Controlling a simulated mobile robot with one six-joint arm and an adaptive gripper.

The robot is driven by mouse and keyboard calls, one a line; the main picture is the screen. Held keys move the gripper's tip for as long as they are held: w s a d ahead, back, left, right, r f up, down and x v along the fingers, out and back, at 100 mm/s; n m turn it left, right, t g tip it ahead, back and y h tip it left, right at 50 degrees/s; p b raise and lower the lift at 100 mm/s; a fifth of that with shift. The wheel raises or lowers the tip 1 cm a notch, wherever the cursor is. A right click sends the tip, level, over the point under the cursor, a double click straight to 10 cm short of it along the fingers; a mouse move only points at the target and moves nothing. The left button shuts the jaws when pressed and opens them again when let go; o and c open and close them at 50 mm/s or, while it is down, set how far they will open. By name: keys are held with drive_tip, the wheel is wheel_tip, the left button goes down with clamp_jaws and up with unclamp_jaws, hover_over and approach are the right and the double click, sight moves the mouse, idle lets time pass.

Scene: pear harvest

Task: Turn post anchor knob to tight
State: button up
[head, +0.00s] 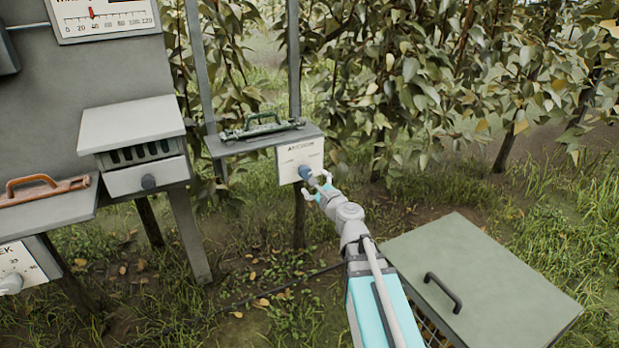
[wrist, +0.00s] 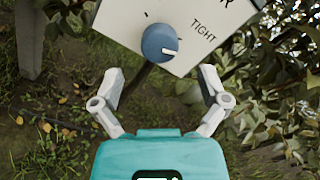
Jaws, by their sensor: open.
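The post anchor knob (wrist: 160,42) is a round blue knob on a white panel (wrist: 120,14) in the wrist view. Its white pointer line points right, a little below the word TIGHT's near end. The word TIGHT is printed on the panel to the right of the knob. In the head view the knob (head: 305,172) sits on the white panel (head: 289,164) fixed to a post, partly hidden by my gripper (head: 314,190). My gripper also shows in the wrist view (wrist: 160,82), with its two fingers spread apart below the knob and nothing between them.
A grey shelf (head: 225,147) with a green handled tool (head: 262,127) is just above the panel. A grey lidded box (head: 480,285) stands at the lower right. A grey board with a drawer (head: 148,180) and an orange-handled tool (head: 45,190) is at left. Foliage hangs behind.

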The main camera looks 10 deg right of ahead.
drive_tip(key=shift+v, duration=0.85)
drive_tip(key=shift+a, duration=0.1)
drive_tip(key=s+a+f+n+g+y, duration=0.1)
drive_tip(key=s+a+f+n+g, duration=0.4)
drive_tip(key=n, duration=0.4)
drive_tip(key=s+a+f+n+g+y, duration=0.1)
drive_tip(key=s+a+f+n+g, duration=0.3)
drive_tip(key=f+n, duration=0.35)
drive_tip(key=s+d+f+n+g+h, duration=0.6)
drive_tip(key=s+d+n+g, duration=0.25)
drive_tip(key=s, duration=0.25)
wheel_tip(320, 180, up, 31)
drive_tip(key=p, duration=3)
drive_tip(key=shift+a+f+h+p, duration=0.2)
drive_tip(key=shift+h+p, duration=0.1)
drive_tip(key=shift+p, duration=0.05)
